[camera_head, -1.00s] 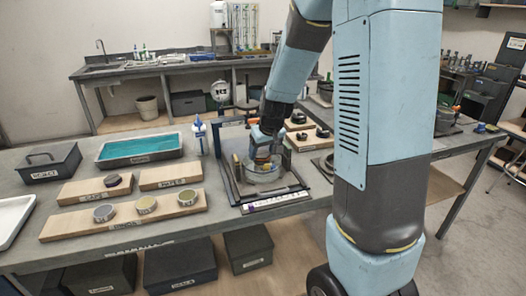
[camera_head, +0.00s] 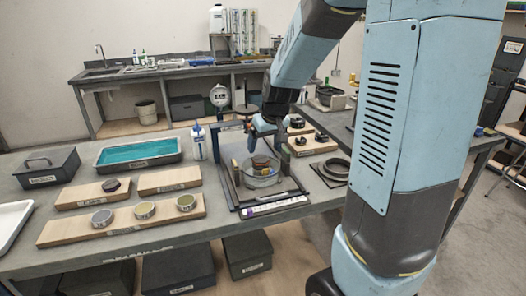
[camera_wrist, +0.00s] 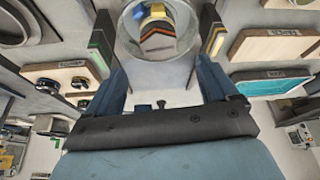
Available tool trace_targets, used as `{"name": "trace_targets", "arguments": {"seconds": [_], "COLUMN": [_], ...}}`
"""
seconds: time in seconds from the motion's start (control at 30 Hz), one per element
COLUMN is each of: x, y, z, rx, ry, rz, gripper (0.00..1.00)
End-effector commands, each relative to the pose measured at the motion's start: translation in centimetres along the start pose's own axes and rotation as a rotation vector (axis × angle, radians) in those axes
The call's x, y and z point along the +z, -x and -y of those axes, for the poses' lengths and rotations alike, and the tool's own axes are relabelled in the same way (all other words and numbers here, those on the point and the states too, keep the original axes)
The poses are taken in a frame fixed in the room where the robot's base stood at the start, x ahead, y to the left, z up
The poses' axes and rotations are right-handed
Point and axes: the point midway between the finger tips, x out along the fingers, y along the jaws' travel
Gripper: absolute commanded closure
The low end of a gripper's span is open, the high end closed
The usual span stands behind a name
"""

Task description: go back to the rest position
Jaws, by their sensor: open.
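My gripper (camera_head: 264,138) is open and empty above a round glass dish (camera_head: 262,181) in the head view. The dish stands on a dark-edged tray (camera_head: 272,206) and holds small coloured pieces, dark red and yellowish among them. In the wrist view my gripper (camera_wrist: 158,62) has its two blue fingers spread apart. The glass dish (camera_wrist: 158,52) lies beyond the fingers, with orange, yellow and blue parts seen through it. I cannot tell the exact gap between the fingertips and the dish.
A dark ring (camera_head: 337,167) lies on the right. Dark boxes sit below the bench.

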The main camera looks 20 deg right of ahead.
Motion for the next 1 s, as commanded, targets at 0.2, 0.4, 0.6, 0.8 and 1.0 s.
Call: {"name": "trace_targets", "arguments": {"seconds": [0.2, 0.4, 0.6, 0.8, 1.0], "x": [-0.1, -0.1, 0.0, 0.6, 3.6], "y": [3.7, 6.0, 7.0, 8.1, 12.0], "z": [0.0, 0.0, 0.0, 0.2, 1.1], "rx": [0.001, 0.001, 0.001, 0.0, 0.002], "ry": [0.001, 0.0, 0.0, -0.004, -0.03], "rz": [-0.004, -0.003, 0.0, -0.007, -0.029], "gripper": [0.13, 0.13, 0.13, 0.13, 0.13]}}
